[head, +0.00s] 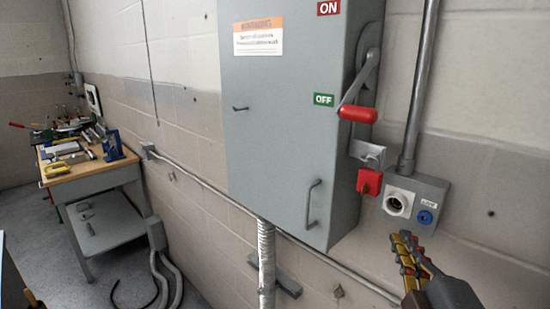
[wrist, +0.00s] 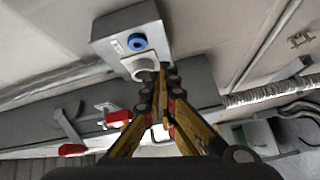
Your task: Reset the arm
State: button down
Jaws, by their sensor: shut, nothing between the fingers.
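My gripper (head: 405,243) shows at the lower right of the head view, its yellow and dark fingers pointing up toward the wall. In the wrist view my gripper (wrist: 161,78) has its fingertips together with nothing between them. The fingertips appear just below a small grey outlet box (head: 419,203) in the head view.
A large grey switch cabinet (head: 275,130) is on the wall. Its red-handled lever (head: 358,114) points down by the OFF label (head: 324,100). A red part (head: 369,181) sits below. A metal conduit (head: 418,85) rises from the box. A cluttered workbench (head: 95,172) stands far left.

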jog(key=s+d+f+m+g+h+p, duration=0.1)
jog(key=s+d+f+m+g+h, duration=0.2)
jog(key=s+d+f+m+g, duration=0.5)
jog(key=s+a+f+m+g+y+p, duration=0.2)
jog(key=a+f+m+g+y+p, duration=0.2)
jog(key=a, duration=0.9)
notch_tip(320, 180, down, 3)
jog(key=shift+s+a+f+m+y, duration=0.25)
jog(key=shift+s+m+y, duration=0.15)
jog(key=shift+m+y, duration=0.4)
jog(key=shift+d, duration=0.1)
